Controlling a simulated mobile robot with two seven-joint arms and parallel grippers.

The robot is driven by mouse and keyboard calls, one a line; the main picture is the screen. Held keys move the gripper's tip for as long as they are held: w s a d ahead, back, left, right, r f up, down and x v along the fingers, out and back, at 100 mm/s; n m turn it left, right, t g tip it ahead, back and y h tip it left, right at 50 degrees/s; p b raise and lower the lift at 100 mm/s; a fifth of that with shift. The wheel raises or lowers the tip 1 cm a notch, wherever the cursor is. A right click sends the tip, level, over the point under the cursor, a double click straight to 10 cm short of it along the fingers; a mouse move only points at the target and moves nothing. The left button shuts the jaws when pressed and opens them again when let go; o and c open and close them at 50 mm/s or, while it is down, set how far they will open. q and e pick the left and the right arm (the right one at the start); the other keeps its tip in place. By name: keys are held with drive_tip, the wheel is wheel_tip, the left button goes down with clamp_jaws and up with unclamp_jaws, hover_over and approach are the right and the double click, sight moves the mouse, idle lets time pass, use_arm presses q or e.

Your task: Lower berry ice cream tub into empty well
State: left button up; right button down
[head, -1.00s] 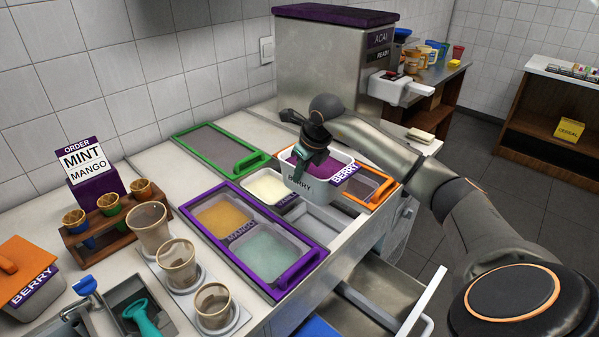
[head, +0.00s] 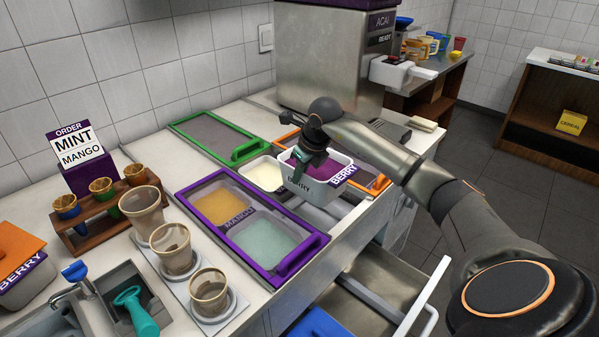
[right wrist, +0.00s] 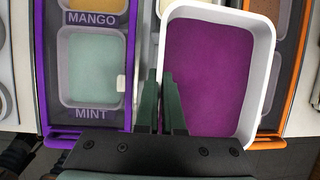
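The berry tub (head: 343,176) is a white, open-topped tub of purple ice cream with BERRY labels. My right gripper (head: 303,163) is shut on its left wall; in the right wrist view the fingers (right wrist: 164,105) straddle the wall of the tub (right wrist: 263,85). The tub hides most of the empty well, so I cannot tell the gap beneath. My left gripper is not in view.
An orange frame (head: 380,187) lies right of the tub, a green-framed lid (head: 215,135) behind left. An open drawer (head: 370,290) juts out below the counter front. Clear cups (head: 172,250) stand at left, the acai machine (head: 330,60) behind.

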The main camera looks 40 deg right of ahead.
sight(299, 194)
drive_tip(key=shift+f+b, duration=1.2)
drive_tip(key=shift+f, duration=0.4)
drive_tip(key=shift+f+b, duration=0.5)
drive_tip(key=shift+f, duration=0.15)
drive_tip(key=shift+f+b, duration=0.95)
drive_tip(key=shift+f, duration=0.25)
wheel_tip(299, 194, down, 4)
drive_tip(key=b, duration=0.3)
drive_tip(key=shift+f, duration=0.15)
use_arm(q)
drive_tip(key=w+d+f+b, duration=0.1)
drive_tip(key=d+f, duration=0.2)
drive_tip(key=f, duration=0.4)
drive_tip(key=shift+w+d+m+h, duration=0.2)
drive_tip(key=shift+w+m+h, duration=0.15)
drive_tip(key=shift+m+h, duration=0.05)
use_arm(e)
drive_tip(key=shift+f, duration=1.15)
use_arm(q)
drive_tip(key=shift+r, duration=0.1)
